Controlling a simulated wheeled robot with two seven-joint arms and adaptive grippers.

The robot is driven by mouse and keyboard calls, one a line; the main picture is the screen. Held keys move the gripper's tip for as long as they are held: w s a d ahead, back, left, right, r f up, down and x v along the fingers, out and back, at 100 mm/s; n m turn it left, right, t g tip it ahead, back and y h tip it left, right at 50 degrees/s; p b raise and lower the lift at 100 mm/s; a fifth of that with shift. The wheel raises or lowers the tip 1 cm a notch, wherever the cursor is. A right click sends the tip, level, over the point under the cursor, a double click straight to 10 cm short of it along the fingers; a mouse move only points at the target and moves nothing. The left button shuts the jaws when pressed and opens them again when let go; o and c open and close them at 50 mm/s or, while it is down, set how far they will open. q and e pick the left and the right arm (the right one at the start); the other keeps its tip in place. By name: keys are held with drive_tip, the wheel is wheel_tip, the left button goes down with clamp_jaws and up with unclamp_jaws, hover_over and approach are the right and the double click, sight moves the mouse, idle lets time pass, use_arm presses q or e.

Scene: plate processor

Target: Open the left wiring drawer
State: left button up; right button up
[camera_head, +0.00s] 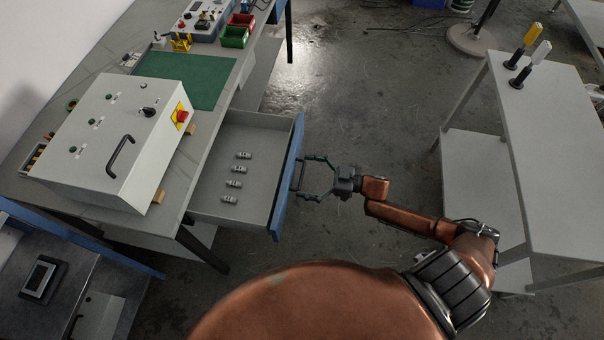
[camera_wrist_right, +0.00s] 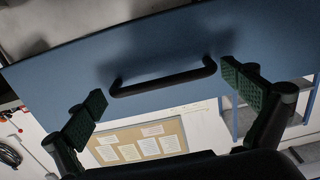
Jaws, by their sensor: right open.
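The drawer (camera_head: 240,150) with a blue front stands pulled out from under the workbench. Several small grey cylindrical parts (camera_head: 236,184) lie inside it. Its dark bar handle (camera_wrist_right: 163,79) shows on the blue front (camera_wrist_right: 80,70) in the right wrist view. My right gripper (camera_head: 312,176) is at the handle, outside the blue front. Its fingers are spread open, one to each side of the handle, and the wrist view shows the handle between and ahead of the green pads (camera_wrist_right: 165,103). I cannot tell whether any finger touches it. My left gripper is not in view.
A grey control box (camera_head: 115,140) with a black handle and red knob sits on the workbench, beside a green mat (camera_head: 186,78). A grey table (camera_head: 560,150) stands at the right. Open floor (camera_head: 370,110) lies between bench and table.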

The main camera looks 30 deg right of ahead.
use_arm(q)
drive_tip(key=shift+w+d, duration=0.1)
use_arm(e)
drive_tip(key=v, duration=1.1)
drive_tip(key=shift+s+d, duration=0.2)
drive_tip(key=shift+d, duration=0.1)
